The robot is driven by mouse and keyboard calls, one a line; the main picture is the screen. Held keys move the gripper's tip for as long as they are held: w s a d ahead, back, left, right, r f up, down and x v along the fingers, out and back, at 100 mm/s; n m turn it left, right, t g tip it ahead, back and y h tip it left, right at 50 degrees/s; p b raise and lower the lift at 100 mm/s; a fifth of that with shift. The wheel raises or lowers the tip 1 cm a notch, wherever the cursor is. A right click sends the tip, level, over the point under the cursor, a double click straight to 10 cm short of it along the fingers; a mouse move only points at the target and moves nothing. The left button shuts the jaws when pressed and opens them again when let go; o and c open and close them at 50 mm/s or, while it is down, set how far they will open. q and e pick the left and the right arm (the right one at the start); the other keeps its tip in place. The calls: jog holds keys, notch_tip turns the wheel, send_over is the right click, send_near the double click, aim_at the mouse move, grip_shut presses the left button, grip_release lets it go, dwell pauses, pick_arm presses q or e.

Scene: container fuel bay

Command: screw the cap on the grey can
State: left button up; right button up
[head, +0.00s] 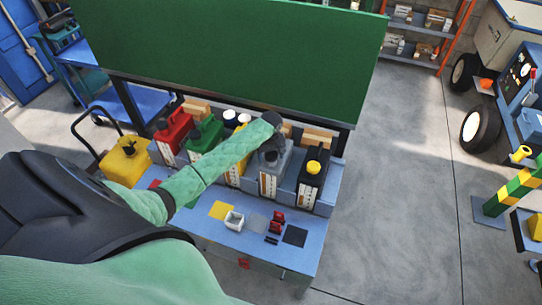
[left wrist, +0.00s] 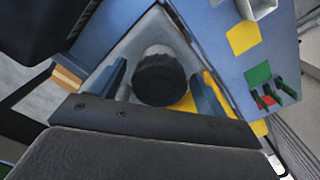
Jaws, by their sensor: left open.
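The grey can (head: 270,182) stands upright in the row of cans on the blue bench, second from the right. My left gripper (head: 272,154) is over its top and hides much of it in the head view. In the left wrist view the round black cap (left wrist: 160,77) sits over the grey can's top (left wrist: 150,35). My left gripper (left wrist: 162,84) is open, with one finger on each side of the cap. I see small gaps between cap and fingers. Whether the cap is threaded tight cannot be told. My right gripper is not in view.
A black can (head: 311,187) with a yellow cap stands just right of the grey can. Red (head: 172,133), green (head: 205,138) and yellow cans stand to the left. A green panel (head: 230,50) rises behind.

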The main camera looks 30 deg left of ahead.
pick_arm(q)
jog(key=c, duration=1.2)
jog(key=shift+o, duration=0.2)
jog(key=m, duration=0.5)
jog(key=shift+f, duration=0.1)
jog(key=m, duration=0.4)
jog(key=o, duration=1)
jog(key=shift+s, duration=0.1)
jog(key=shift+r, duration=4.05)
